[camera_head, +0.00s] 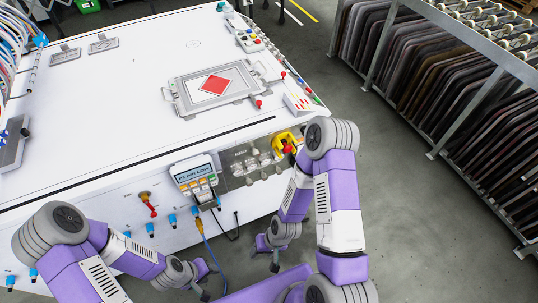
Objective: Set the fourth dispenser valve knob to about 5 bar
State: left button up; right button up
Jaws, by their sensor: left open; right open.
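A grey valve panel (229,172) is on the front side of the white table. It carries several small, pale, round knobs or gauges (252,163) in rows. They are too small to tell which is the fourth knob or to read any pressure. My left gripper (210,282) is open and empty, low in front of the table, below and left of the panel. My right gripper (264,261) is open and empty, below the panel and apart from it.
A display box (194,174) reading "FLAIR LOW" is left of the panel. A yellow and red switch (285,142) is to its right, close to my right arm. A red-handled valve (148,203) and blue fittings line the front. A rack (450,90) stands right across open floor.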

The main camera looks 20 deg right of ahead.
aim_at(265, 177)
jog(key=z, duration=1.5)
jog(key=k, duration=0.7)
jog(key=u, duration=1.45)
jog(key=i, duration=0.5)
jog(key=z, duration=0.05)
